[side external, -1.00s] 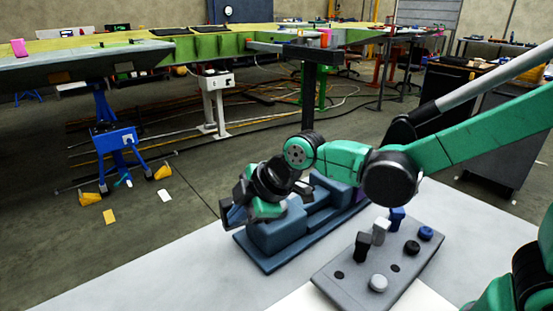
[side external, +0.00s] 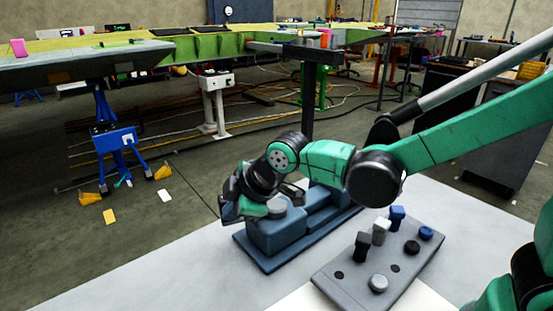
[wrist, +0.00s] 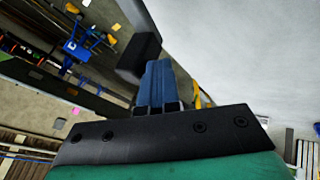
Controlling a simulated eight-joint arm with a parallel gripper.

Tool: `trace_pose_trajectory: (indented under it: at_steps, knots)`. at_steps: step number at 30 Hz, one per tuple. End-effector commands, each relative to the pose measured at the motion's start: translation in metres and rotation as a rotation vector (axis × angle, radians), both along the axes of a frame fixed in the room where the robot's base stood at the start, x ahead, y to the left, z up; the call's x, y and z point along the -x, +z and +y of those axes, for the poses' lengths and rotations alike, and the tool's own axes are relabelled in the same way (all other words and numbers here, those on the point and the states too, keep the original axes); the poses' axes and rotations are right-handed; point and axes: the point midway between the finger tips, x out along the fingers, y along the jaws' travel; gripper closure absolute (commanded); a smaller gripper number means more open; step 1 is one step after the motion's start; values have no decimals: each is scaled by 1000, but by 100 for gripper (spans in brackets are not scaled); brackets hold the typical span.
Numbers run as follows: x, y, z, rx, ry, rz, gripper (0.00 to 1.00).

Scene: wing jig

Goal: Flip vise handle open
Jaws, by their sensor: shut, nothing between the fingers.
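The blue-grey vise (side external: 283,234) is bolted-looking and low on the light table, with a grey round piece (side external: 277,207) on its near end. My gripper (side external: 230,213) is at the vise's left end, close to it, tilted down. In the wrist view the blue fingers of my gripper (wrist: 158,66) are together and hold nothing. A dark block (wrist: 139,58) on a blue-grey bar lies just beyond the fingertips; it may be the vise handle. I cannot tell whether the fingers touch it. My wrist hides part of the vise in the side view.
A grey board (side external: 350,279) with pegs and knobs lies on the table (side external: 160,285) right of the vise. The table's left part is clear. A green wing jig (side external: 200,48) and a blue stand (side external: 115,140) stand off on the floor behind.

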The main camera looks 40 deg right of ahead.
Motion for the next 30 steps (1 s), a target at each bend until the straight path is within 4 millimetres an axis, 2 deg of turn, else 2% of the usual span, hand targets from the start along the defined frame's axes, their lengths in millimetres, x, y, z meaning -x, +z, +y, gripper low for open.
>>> trace_pose_trajectory:
  at_steps: [14,30]
  knots:
    - [-40,0,-6,3,-423,-2,100]
    - [-79,0,-35,2,-933,-1,100]
